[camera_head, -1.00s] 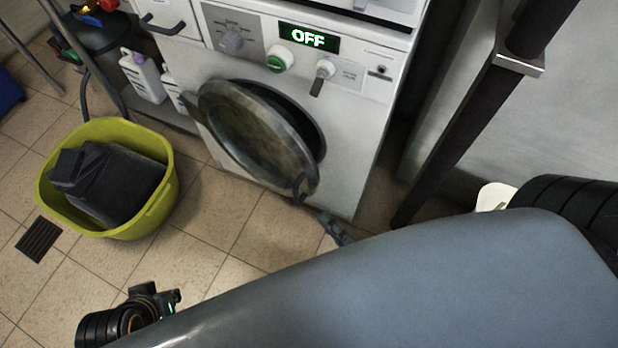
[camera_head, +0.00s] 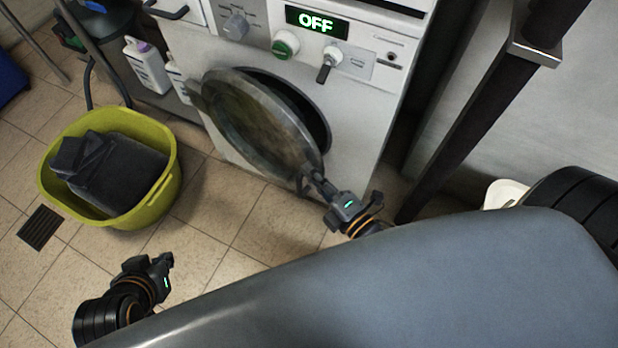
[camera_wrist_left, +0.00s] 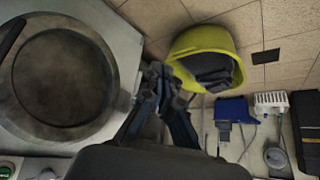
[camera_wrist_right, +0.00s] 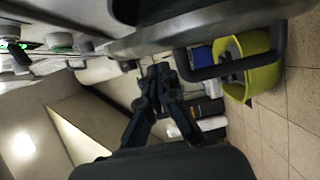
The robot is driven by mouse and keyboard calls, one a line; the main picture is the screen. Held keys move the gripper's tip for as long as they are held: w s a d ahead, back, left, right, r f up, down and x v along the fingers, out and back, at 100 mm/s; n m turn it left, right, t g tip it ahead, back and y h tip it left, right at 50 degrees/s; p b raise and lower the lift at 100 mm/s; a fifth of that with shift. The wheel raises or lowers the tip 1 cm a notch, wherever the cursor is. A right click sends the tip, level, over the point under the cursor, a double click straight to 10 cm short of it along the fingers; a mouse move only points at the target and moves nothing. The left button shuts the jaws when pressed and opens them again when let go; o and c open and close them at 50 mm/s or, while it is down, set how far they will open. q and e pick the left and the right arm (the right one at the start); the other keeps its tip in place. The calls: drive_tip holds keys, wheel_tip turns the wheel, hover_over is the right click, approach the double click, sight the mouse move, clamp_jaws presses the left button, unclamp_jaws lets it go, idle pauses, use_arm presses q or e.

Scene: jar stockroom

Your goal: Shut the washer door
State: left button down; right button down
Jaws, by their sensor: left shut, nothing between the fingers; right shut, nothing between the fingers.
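The white washer (camera_head: 360,115) stands ahead, with its round grey door (camera_head: 255,125) ajar. A dark gap shows between door and body at the upper right. The dark door handle (camera_head: 302,186) is at the door's lower right edge; it also shows as a loop in the right wrist view (camera_wrist_right: 238,70). My right gripper (camera_head: 312,175) is shut and empty, right by that edge; I cannot tell whether it touches. My left gripper (camera_head: 168,262) is shut and empty, low above the floor, apart from the door. Its wrist view shows the round door (camera_wrist_left: 65,80) at left.
A yellow-green basin (camera_head: 150,210) with dark cloth (camera_head: 110,175) stands on the floor left of the washer. A dark post (camera_head: 470,130) rises at the right. Tiled floor is free between basin and washer.

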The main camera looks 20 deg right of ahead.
use_arm(q)
drive_tip(key=shift+w+r, duration=0.1)
drive_tip(key=shift+w, duration=0.15)
use_arm(e)
drive_tip(key=shift+w+d, duration=0.15)
drive_tip(key=shift+d, duration=0.1)
